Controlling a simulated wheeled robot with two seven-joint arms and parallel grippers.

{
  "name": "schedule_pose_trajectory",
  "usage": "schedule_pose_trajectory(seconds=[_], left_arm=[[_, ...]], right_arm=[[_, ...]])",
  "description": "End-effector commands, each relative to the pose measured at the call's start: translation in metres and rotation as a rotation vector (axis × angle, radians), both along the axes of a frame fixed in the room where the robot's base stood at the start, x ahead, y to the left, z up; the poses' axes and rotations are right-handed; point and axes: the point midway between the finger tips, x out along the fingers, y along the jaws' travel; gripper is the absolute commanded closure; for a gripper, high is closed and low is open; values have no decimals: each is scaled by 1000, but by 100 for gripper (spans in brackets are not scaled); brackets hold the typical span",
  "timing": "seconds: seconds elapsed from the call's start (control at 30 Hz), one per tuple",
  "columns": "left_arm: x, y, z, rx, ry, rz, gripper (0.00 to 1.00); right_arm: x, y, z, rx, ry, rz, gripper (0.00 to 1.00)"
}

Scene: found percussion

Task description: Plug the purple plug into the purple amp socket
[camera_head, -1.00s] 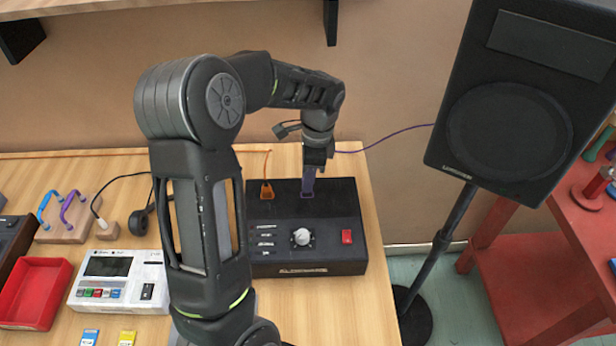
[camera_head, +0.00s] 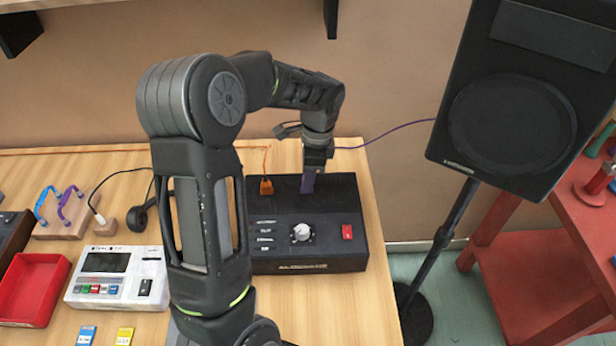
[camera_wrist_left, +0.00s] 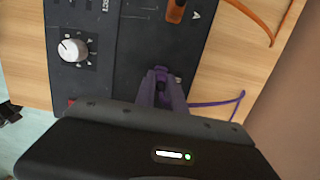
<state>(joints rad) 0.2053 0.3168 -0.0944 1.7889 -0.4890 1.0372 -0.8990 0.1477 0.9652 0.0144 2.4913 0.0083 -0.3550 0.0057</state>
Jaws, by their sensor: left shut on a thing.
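The purple plug (camera_head: 308,184) is upright at the back of the black amp (camera_head: 335,225). My left gripper (camera_head: 313,172) is shut on it from above, and it also shows at the jaws in the wrist view (camera_wrist_left: 176,97). The plug's lower end meets the amp's top in the picture; I cannot tell whether it is seated. The purple socket is hidden under the plug and jaws. A purple cable (camera_head: 392,134) runs right toward the speaker. My right gripper is not in view.
An orange plug (camera_head: 266,186) stands in the amp left of the purple one, with its cable rising behind. The amp carries a grey knob (camera_head: 301,232) and a red switch (camera_head: 347,232). A speaker (camera_head: 508,110) on a stand is at right. A white device (camera_head: 105,262) lies left.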

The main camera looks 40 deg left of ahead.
Motion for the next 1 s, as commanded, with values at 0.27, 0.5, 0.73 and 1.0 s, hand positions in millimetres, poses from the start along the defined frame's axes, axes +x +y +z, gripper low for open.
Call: schedule_pose_trajectory(seconds=[0.27,0.5,0.73,1.0], left_arm=[[-1,0,-9,-1,2,0,100],[-1,0,-8,-1,2,0,69],[0,0,-8,0,1,0,60],[0,0,-4,0,0,0,60]], right_arm=[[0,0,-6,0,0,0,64],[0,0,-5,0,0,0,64],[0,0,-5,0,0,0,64],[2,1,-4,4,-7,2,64]])
